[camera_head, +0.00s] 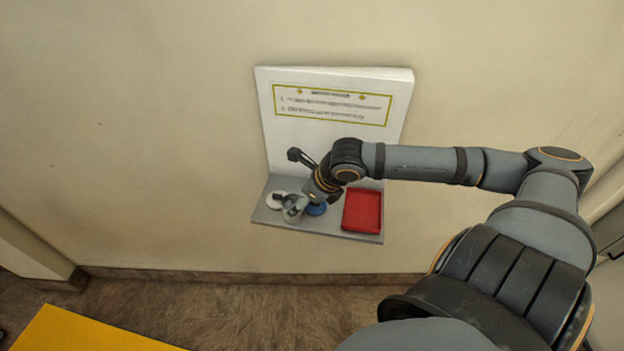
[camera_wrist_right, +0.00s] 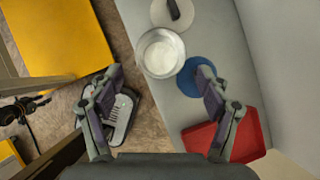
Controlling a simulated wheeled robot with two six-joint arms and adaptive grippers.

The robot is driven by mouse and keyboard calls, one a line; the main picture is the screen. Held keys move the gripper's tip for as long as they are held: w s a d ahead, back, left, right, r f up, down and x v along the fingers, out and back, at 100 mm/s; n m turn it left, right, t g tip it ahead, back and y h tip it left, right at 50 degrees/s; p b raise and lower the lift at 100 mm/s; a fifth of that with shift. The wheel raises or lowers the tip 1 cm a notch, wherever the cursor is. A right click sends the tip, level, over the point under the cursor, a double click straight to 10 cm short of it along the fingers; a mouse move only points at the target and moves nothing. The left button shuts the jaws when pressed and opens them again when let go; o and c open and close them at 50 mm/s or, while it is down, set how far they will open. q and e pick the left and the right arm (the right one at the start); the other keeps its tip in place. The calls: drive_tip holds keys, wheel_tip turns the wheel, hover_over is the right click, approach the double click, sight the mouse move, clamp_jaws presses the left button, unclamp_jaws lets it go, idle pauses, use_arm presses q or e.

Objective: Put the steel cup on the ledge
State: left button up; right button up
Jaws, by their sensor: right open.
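The steel cup (camera_head: 293,208) looks upright on the grey ledge (camera_head: 348,234), close to its front edge. The cup also shows from above in the right wrist view (camera_wrist_right: 160,52), open and seemingly empty. My right gripper (camera_wrist_right: 160,72) is open, its fingers spread wide to either side of the cup's near rim. I cannot tell how far above the ledge the fingertips are. The right finger overlaps the blue disc (camera_wrist_right: 192,77) beside the cup. In the head view the gripper partly hides the things on the ledge. My left gripper is in neither view.
A red tray (camera_head: 362,210) takes the ledge's right end. A white disc (camera_head: 275,199) with a grey piece on it lies left of the cup. A white panel (camera_head: 330,100) rises behind the ledge. A yellow area (camera_head: 85,332) lies on the floor.

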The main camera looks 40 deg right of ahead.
use_arm(q)
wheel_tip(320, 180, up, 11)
drive_tip(key=p, duration=0.9)
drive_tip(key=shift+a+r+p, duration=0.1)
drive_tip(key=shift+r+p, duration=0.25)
use_arm(e)
drive_tip(key=v, duration=0.5)
drive_tip(key=shift+s+d+r, duration=0.1)
drive_tip(key=shift+s+r, duration=0.05)
drive_tip(key=shift+r, duration=0.25)
